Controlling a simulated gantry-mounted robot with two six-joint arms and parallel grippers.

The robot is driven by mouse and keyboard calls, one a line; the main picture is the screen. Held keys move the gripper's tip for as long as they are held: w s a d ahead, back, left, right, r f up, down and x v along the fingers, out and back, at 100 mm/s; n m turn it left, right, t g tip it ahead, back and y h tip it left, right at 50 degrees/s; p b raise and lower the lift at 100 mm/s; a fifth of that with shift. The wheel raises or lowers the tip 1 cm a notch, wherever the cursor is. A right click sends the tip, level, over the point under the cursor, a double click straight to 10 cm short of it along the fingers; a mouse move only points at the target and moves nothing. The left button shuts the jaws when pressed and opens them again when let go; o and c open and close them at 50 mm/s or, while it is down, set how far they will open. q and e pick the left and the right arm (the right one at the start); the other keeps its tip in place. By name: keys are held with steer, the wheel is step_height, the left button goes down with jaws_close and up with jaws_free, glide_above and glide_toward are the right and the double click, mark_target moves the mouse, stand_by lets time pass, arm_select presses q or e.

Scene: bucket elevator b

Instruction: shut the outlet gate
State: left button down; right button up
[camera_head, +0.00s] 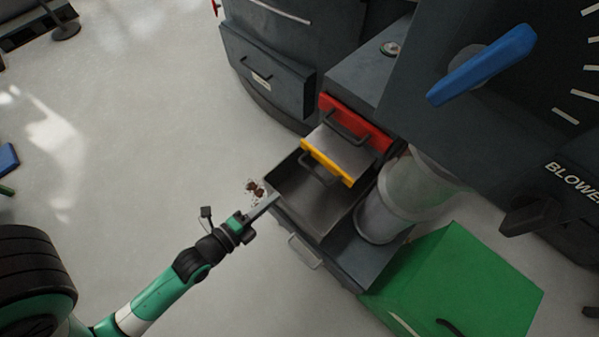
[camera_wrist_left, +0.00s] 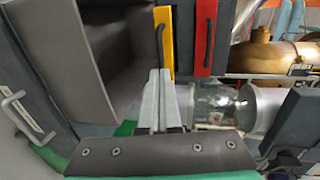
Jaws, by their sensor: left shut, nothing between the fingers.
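A grey sliding plate with a yellow front edge (camera_head: 327,162) and a black handle juts out over an open grey bin (camera_head: 302,202). A red-fronted panel (camera_head: 355,123) with a black handle sits just behind it. No label shows which is the outlet gate. In the left wrist view the yellow edge (camera_wrist_left: 163,40) and the red strip (camera_wrist_left: 206,38) stand side by side. My left gripper (camera_head: 272,199) is shut and empty at the bin's left rim, apart from both handles in the head view. In its wrist view the fingertips (camera_wrist_left: 159,75) appear below the yellow edge's handle. My right gripper is not in view.
A clear cylinder (camera_head: 385,205) stands right of the bin, beside a green box (camera_head: 460,285). A blue lever (camera_head: 482,65) is on the dark panel above. A dark drawer (camera_head: 265,75) is at upper left. Brown bits (camera_head: 255,188) show near my gripper. Open floor lies left.

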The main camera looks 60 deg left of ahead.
mark_target(308, 170)
arm_select(q)
steer(key=b+x, duration=0.3)
steer(key=x, duration=0.8)
steer(key=shift+w+b, duration=0.15)
steer(key=shift+b, duration=0.25)
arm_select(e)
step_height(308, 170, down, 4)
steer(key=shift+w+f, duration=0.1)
